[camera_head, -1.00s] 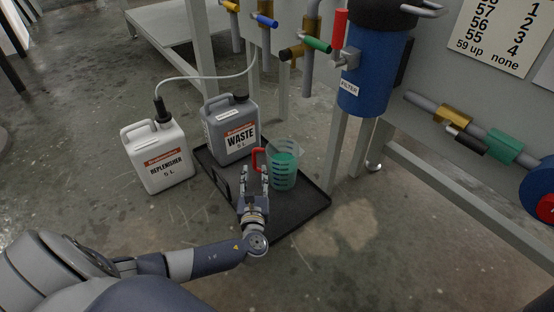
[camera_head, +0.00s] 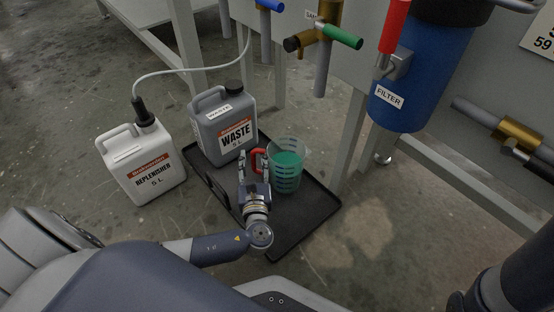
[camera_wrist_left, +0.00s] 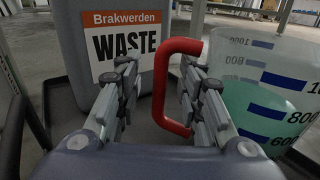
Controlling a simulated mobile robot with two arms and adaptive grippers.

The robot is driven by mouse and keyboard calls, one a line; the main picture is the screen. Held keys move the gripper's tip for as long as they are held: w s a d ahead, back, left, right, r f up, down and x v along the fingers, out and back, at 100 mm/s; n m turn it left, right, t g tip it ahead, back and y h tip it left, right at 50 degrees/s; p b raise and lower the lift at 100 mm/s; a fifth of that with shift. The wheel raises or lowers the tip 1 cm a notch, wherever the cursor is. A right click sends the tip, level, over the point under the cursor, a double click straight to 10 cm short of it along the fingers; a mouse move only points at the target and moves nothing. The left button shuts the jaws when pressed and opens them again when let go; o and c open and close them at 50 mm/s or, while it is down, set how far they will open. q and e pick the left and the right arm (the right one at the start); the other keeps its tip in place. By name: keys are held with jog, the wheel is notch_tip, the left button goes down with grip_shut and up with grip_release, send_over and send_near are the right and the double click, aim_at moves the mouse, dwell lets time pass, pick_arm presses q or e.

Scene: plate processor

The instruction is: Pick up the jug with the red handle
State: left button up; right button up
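The jug (camera_head: 287,166) is clear with blue marks and holds green liquid. It stands upright on a black tray (camera_head: 300,222). Its red handle (camera_wrist_left: 164,88) points left, toward my left gripper, and also shows in the head view. My left gripper (camera_head: 254,160) is at the handle. In the left wrist view its fingers (camera_wrist_left: 160,92) are spread, with the handle's grip bar between them, close to the right finger. The left finger is clear of the handle. My right gripper is not in view.
A grey WASTE canister (camera_head: 224,127) stands on the tray behind the left gripper. A white REPLENISHER canister (camera_head: 142,163) with a hose stands on the floor at left. A blue filter housing (camera_head: 412,85) and machine legs (camera_head: 350,140) are to the right.

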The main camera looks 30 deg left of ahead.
pick_arm(q)
grip_shut()
jog(key=shift+r, duration=0.15)
jog(key=shift+r, duration=0.1)
dwell(0.3)
